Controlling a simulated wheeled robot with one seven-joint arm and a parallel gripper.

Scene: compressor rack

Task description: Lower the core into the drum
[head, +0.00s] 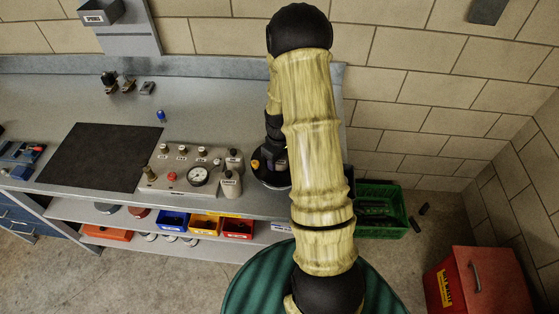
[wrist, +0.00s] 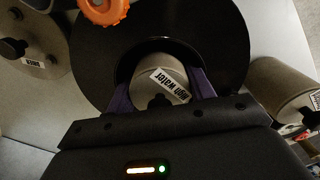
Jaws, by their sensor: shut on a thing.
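The core is a beige cylinder (wrist: 172,82) with a black knob and a white label reading "High water", in the wrist view. My gripper (wrist: 160,88) is shut on it, with a purple finger on each side. The drum (wrist: 226,45) is a wide black round body around and behind the core. The core lies over its dark middle; I cannot tell how deep it sits. In the head view, the drum (head: 268,181) stands at the bench's right end, partly hidden by my arm.
An orange knob (wrist: 104,10) is close to the drum's rim. Similar beige cylinders stand left (wrist: 38,50) and right (wrist: 285,90) in the wrist view. A green crate (head: 383,210) is on the floor.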

